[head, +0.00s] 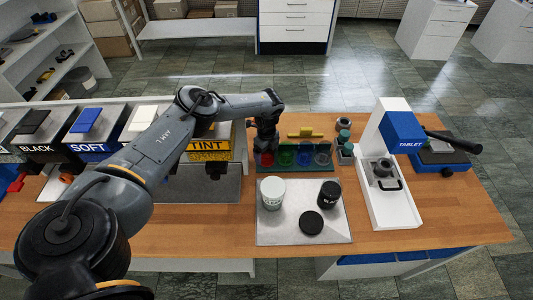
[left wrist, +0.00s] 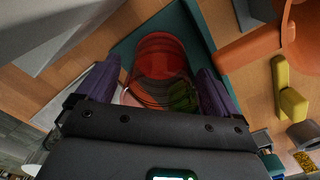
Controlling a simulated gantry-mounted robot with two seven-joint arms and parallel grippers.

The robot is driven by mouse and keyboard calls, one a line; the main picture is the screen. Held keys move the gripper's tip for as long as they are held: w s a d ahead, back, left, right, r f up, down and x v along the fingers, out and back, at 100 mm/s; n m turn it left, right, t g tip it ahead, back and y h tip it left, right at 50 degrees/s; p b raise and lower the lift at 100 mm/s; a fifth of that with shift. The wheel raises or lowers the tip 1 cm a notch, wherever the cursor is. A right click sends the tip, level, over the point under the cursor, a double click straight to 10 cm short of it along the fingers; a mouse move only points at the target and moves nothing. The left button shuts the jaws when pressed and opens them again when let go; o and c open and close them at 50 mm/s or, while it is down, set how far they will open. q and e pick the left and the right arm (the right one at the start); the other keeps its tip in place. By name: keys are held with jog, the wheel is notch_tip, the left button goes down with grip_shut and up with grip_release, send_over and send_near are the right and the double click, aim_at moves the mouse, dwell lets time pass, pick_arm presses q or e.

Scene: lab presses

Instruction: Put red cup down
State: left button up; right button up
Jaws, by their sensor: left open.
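The red cup (head: 267,159) is a clear red tumbler at the left end of a row of cups on a dark green mat (head: 294,169). In the left wrist view the red cup (left wrist: 161,58) stands on the green mat (left wrist: 122,50), between and just beyond my fingertips. My left gripper (head: 264,146) is directly above the red cup in the head view, pointing down. Its purple-padded fingers (left wrist: 160,85) are spread apart on either side of the cup, with gaps visible. My right gripper is not in view.
A green cup (head: 286,155), a blue cup (head: 304,155) and a clear cup (head: 322,155) stand right of the red cup. A yellow object (head: 305,132) lies behind them. A grey tray (head: 335,228) with a white tub (head: 272,193) is in front. The tablet press (head: 385,170) stands right.

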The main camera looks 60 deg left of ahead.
pick_arm(q)
notch_tip(320, 180, up, 11)
jog(key=shift+r+p, duration=0.15)
jog(key=shift+p, duration=0.25)
dwell(0.4)
